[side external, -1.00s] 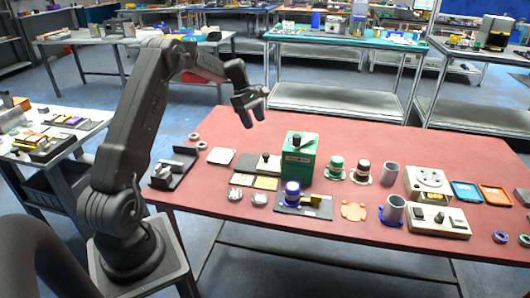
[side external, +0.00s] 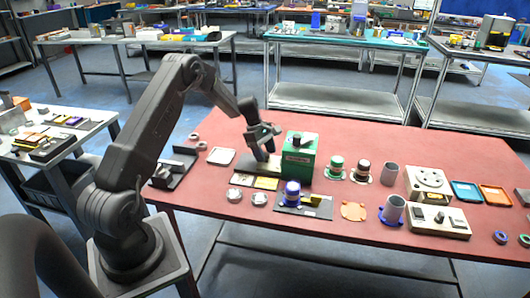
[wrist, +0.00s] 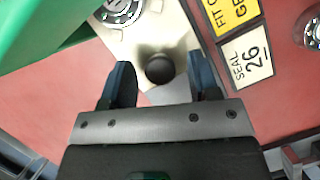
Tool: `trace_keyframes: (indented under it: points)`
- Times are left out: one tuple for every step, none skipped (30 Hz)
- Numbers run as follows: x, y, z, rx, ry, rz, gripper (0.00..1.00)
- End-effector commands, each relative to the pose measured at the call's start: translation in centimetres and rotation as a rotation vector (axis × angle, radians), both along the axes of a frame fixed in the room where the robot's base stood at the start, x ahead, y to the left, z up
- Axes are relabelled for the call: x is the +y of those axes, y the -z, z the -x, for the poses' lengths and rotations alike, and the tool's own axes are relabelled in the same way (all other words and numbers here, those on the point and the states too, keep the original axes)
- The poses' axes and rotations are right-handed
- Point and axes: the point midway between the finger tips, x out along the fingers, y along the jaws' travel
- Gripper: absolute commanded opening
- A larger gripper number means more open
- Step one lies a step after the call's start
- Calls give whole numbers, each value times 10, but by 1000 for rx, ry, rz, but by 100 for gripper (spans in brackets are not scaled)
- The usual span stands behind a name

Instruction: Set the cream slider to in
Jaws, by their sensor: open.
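The cream slider (wrist: 178,22) is a cream plate with a round black knob (wrist: 160,68), seen in the wrist view. The knob lies between the two fingers of my open gripper (wrist: 162,76), with gaps on both sides, so the fingers do not appear to touch it. In the side external view, my gripper (side external: 264,153) points down over the slider's cream base (side external: 254,169), just left of the green box (side external: 299,160). The knob is mostly hidden behind the fingers there. Which position the slider is in cannot be told.
The green box stands tall close beside my gripper. A dark plate with a blue-topped part (side external: 292,190) sits nearer. A pale square tray (side external: 221,156) is left.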

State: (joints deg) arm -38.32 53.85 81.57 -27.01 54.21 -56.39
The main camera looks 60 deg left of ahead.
Motion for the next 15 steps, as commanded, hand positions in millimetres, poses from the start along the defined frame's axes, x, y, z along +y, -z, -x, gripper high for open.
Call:
trace_keyframes:
  points:
    - [0,0,0,0,0,0,56]
    - [0,0,0,0,0,0,56]
    - [0,0,0,0,0,0,52]
    - [0,0,0,0,0,0,49]
    - [0,0,0,0,0,0,46]
    - [0,0,0,0,1,0,42]
    - [0,0,0,0,1,0,39]
    - [0,0,0,0,0,0,36]
    - [0,0,0,0,1,0,33]
    - [0,0,0,0,1,0,30]
    - [0,-1,0,0,1,0,27]
    - [0,-1,0,0,1,0,23]
    - [0,-1,0,0,1,0,20]
    - [0,-1,0,0,1,0,17]
    - [0,-1,0,0,1,0,13]
